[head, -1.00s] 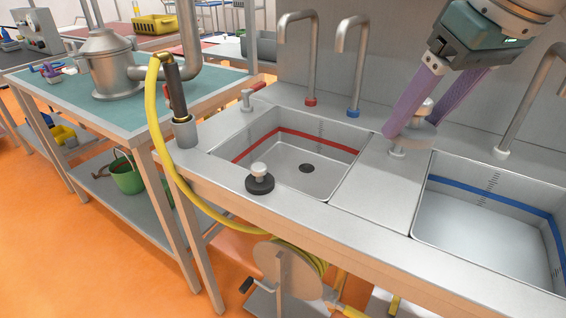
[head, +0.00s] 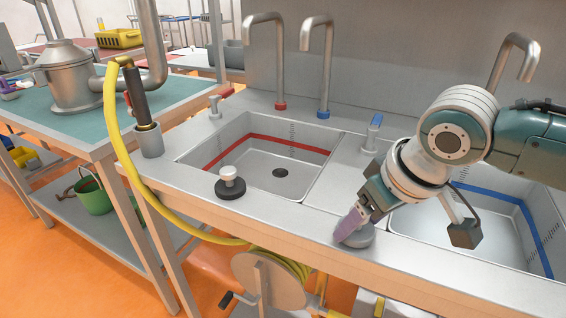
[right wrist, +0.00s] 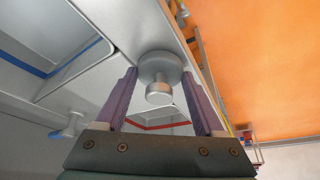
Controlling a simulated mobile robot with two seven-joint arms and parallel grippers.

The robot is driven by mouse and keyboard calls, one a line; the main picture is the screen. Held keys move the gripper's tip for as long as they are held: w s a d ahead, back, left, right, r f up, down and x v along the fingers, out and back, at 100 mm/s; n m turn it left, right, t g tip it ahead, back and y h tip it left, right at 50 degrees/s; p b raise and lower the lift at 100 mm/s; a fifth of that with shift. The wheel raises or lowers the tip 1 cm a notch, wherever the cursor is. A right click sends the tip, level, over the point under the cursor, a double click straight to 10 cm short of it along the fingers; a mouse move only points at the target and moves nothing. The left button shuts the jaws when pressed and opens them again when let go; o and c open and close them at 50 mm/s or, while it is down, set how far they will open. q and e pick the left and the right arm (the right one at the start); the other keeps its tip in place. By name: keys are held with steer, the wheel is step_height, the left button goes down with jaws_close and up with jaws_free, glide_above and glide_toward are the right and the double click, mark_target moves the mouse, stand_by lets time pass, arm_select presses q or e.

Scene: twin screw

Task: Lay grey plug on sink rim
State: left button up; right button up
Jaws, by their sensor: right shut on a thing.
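The grey plug (head: 357,236) is a round disc with a knob. In the head view it is at the front sink rim (head: 290,216), between the two basins. It lies on the rim or just above it; I cannot tell which. My right gripper (head: 350,222) reaches down to it from the right and is shut on it. In the right wrist view the grey plug (right wrist: 160,70) and its knob show between the purple fingers (right wrist: 160,102). The gripper hides part of the plug in the head view. My left gripper is not in view.
A black plug (head: 230,188) with a pale knob stands on the front rim by the red-lined basin (head: 262,178). The blue-lined basin (head: 500,235) is at the right. A yellow hose (head: 118,140) runs along the left. The front rim between the plugs is clear.

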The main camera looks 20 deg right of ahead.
steer(key=shift+f, duration=0.15)
steer(key=o, duration=1.4)
steer(key=shift+r, duration=0.4)
steer(key=p+v, duration=0.3)
steer(key=v, duration=0.8)
steer(key=s+a+f, duration=0.1)
steer(key=s+a, duration=0.2)
steer(key=s, duration=0.4)
steer(key=s+a+f+n+g, duration=0.1)
steer(key=s+a, duration=0.3)
steer(key=s, duration=0.4)
steer(key=shift+s+f, duration=0.2)
steer(key=shift+f, duration=0.45)
